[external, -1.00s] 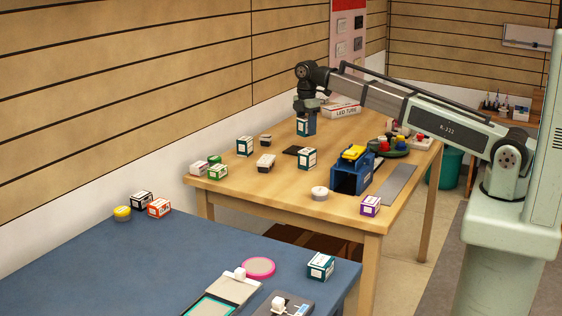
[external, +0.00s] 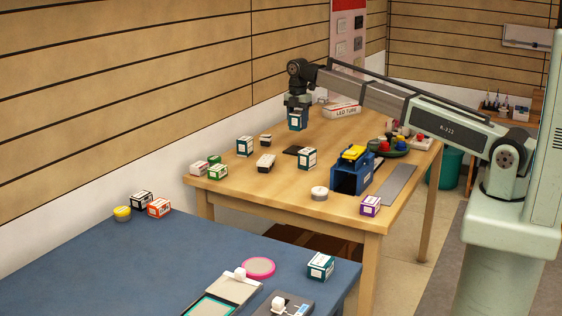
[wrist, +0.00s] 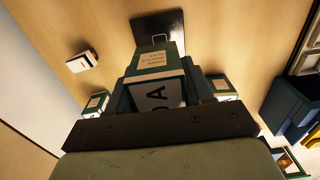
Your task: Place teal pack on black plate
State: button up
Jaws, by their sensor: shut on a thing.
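My gripper (external: 297,112) is shut on a teal pack (external: 296,121) with a white label and holds it above the wooden table. In the wrist view the teal pack (wrist: 158,65) sits between the fingers and covers part of the black plate (wrist: 172,28). In the external view the black plate (external: 294,150) lies flat on the table, below the held pack.
Similar teal boxes stand left (external: 245,146) and right (external: 307,158) of the plate. A white-topped box (external: 265,162) is in front of it. A blue bin (external: 352,172) with a yellow item stands to the right. A LED tube box (external: 342,109) lies behind.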

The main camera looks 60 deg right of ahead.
aim_at(298, 112)
jog(key=shift+f, duration=4.1)
jog(key=shift+f, duration=0.15)
jog(key=o, duration=1)
jog(key=shift+o, duration=0.2)
notch_tip(298, 112, up, 12)
jog(key=shift+r, duration=0.15)
